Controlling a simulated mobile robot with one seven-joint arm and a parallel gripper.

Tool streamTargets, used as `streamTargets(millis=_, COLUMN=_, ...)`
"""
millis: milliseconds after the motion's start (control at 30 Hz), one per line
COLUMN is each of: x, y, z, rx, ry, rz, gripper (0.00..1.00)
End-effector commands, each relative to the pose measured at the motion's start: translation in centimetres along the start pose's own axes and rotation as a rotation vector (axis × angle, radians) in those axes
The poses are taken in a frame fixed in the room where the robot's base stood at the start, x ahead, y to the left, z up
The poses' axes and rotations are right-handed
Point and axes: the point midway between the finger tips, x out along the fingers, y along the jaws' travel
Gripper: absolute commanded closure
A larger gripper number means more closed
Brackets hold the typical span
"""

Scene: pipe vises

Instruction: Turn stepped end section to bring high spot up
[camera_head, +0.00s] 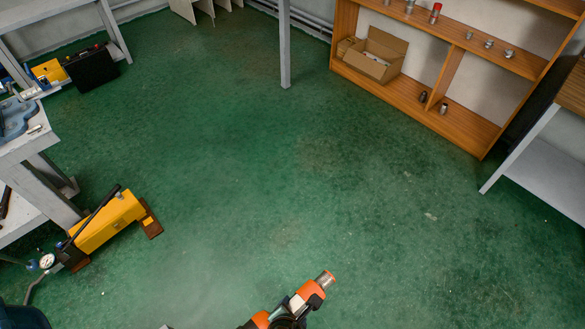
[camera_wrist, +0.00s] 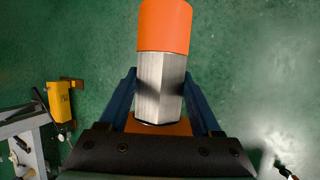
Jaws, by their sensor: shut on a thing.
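In the wrist view my gripper (camera_wrist: 160,88) has its two blue fingers on either side of a bare-metal faceted piece with an orange end (camera_wrist: 165,28) and is shut on it. The orange end points away from my palm, and more orange shows at the near end. A silver and orange part also shows at the bottom of the head view (camera_head: 323,281), tilted up to the right; it looks like the same piece. No step or high spot can be made out, and the side facing away from the wrist camera is hidden.
A yellow pump (camera_head: 105,222) with a black lever and gauge stands on the green floor at left, near a grey workbench (camera_head: 45,140). A wooden shelf (camera_head: 440,115) with a cardboard box (camera_head: 380,55) stands at back right. The middle floor is clear.

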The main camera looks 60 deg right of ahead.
Motion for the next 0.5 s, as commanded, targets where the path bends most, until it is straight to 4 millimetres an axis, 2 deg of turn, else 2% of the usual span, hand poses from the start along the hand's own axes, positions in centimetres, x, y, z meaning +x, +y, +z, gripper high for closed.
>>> streamTargets(millis=500, x=0.91, y=-0.85, z=-0.34, rx=0.174, ry=-0.001, rz=0.423, gripper=0.91)
